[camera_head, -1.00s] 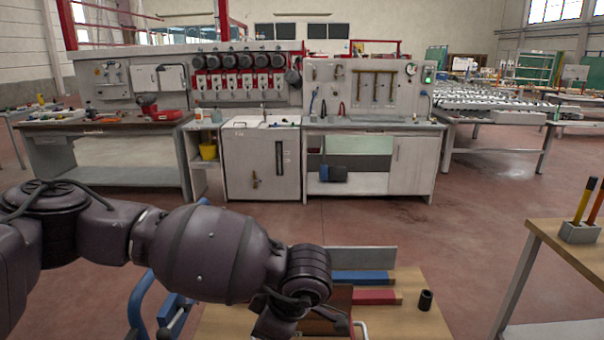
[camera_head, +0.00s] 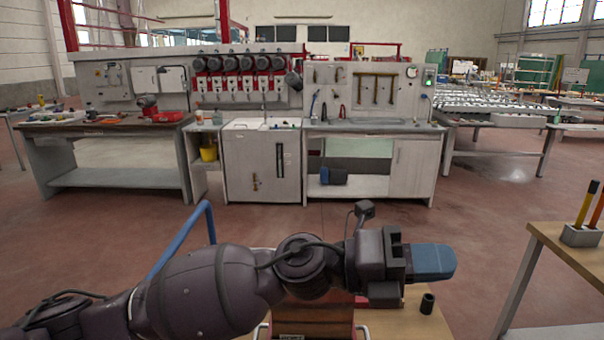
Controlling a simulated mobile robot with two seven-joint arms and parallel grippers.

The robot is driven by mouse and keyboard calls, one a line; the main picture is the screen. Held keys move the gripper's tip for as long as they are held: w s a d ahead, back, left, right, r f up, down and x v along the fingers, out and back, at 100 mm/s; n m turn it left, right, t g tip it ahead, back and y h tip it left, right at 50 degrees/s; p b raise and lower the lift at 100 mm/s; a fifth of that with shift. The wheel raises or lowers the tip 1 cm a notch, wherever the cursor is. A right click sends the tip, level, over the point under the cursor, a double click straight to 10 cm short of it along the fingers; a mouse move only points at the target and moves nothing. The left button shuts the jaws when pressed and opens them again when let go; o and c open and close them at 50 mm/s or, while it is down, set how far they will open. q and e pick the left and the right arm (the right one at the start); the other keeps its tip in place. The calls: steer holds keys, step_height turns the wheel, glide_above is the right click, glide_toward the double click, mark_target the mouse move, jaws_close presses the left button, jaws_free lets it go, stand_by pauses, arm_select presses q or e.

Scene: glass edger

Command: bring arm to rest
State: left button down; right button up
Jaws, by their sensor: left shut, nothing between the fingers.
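My left arm (camera_head: 220,285) reaches in from the lower left and lies nearly level across the bottom of the view. Its gripper (camera_head: 446,262), with blue fingers pointing right, is shut and empty. The forearm hides much of that table. My right gripper is not in view.
A reddish-brown box (camera_head: 312,325) stands partly hidden under the arm. A blue tubular handle (camera_head: 180,242) rises behind the arm at left. A wooden-topped table (camera_head: 570,262) with a grey tool block (camera_head: 580,236) stands at right. Open floor lies before the grey workstation (camera_head: 262,165).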

arm_select(q)
steer(key=w+a+f+n+t, duration=0.3)
steer(key=w+a+n+t, duration=0.75)
steer(key=n+t, duration=0.8)
steer(key=w+a+f+n+t+y, duration=0.3)
steer(key=w+a+f+n+y, duration=0.1)
steer(key=a+f+n+y, duration=0.9)
steer(key=s+a+f+n+g+y, duration=0.15)
steer(key=s+a+f+n, duration=0.25)
steer(key=a+f, duration=0.4)
steer(key=s+a+f+n+g+y, duration=0.1)
steer(key=s+a+f+n+y, duration=0.2)
steer(key=s+a+f+n, duration=0.45)
steer(key=s+a+f+g+y, duration=0.2)
steer(key=s+a+f+g, duration=0.1)
steer(key=s+f, duration=1)
steer(key=shift+a+m+g, duration=0.3)
steer(key=shift+a, duration=0.55)
steer(key=shift+f, duration=0.1)
